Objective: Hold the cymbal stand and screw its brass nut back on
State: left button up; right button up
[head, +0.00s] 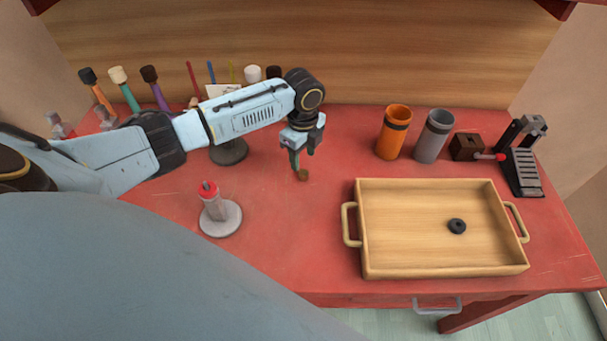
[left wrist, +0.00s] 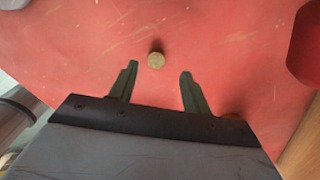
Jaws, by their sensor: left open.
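The brass nut (head: 303,175) lies on the red table near its middle. It also shows in the left wrist view (left wrist: 156,59), just ahead of the fingers and roughly between their tips. My left gripper (head: 302,159) points down over the table close to the nut. Its fingers (left wrist: 159,72) are apart with nothing between them. What looks like the cymbal stand (head: 214,206) is upright at the left front, a grey post with a red top on a round pale base. No gripper touches it. My right gripper is not in view.
A wooden tray (head: 365,225) with a black ring (head: 456,226) stands at the right. Behind it are an orange cup (head: 393,135), a grey cup (head: 433,138), a brown block (head: 466,147) and a black pedal (head: 524,170). Mallets stand at the back left. The table between stand and tray is clear.

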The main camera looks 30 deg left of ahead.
aim_at(302, 172)
pick_arm(q)
jog(key=shift+f, duration=0.1)
jog(key=f, duration=0.5)
jog(key=shift+s, duration=0.25)
jog(key=c, duration=1)
notch_tip(302, 172, up, 10)
jog(key=shift+p, duration=0.35)
